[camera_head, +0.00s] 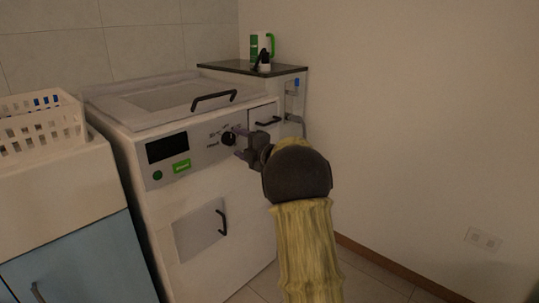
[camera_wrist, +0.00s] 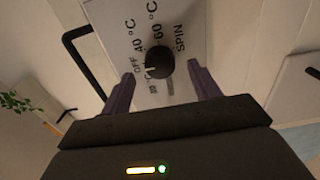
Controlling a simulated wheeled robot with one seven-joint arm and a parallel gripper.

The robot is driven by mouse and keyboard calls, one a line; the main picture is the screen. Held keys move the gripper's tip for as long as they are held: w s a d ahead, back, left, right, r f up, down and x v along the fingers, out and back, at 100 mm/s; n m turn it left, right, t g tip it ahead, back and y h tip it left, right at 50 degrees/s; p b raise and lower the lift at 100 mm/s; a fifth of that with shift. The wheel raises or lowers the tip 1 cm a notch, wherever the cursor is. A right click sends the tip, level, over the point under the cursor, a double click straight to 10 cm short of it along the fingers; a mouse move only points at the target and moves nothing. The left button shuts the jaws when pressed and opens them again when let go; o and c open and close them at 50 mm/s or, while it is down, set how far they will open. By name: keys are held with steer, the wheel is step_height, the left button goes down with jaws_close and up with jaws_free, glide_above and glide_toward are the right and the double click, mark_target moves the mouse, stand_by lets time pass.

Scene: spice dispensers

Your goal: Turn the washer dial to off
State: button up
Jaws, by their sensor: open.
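The washer (camera_head: 200,190) is a white top-lid machine with a grey control panel. Its dial (camera_head: 228,139) is a round black knob on the panel's right. In the wrist view the dial (camera_wrist: 163,62) is ringed by the labels OFF, 40 °C, 60 °C and SPIN, plus smaller print. A white mark on the knob points left in that view, close to the word OFF; I cannot tell whether it lines up exactly. My gripper (camera_head: 241,143) is open in front of the dial. In the wrist view its purple fingers (camera_wrist: 162,78) stand either side of the knob, with gaps visible.
The panel has a dark display (camera_head: 167,147) and green buttons. Black handles are on the lid (camera_head: 213,98), drawer (camera_head: 269,122) and lower door (camera_head: 222,222). A white basket (camera_head: 40,125) stands on the left cabinet.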

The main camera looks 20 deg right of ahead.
steer(key=p+v, duration=0.3)
steer(key=v, duration=1.1)
steer(key=shift+s, duration=0.2)
steer(key=s+a+f+m+g+h+p, duration=0.2)
steer(key=s+a+f+m+g, duration=0.25)
steer(key=s+a+m, duration=0.35)
steer(key=s+a+f+m+g+h+p, duration=0.3)
steer(key=s+a+m+g, duration=0.15)
steer(key=s+m, duration=0.35)
steer(key=s+a+f+m+g+h+p, duration=0.2)
steer(key=s+a+f+m+g, duration=0.3)
steer(key=s, duration=0.5)
step_height(320, 180, up, 39)
steer(key=m+p, duration=0.1)
steer(key=p, duration=3.7)
steer(key=shift+w, duration=0.25)
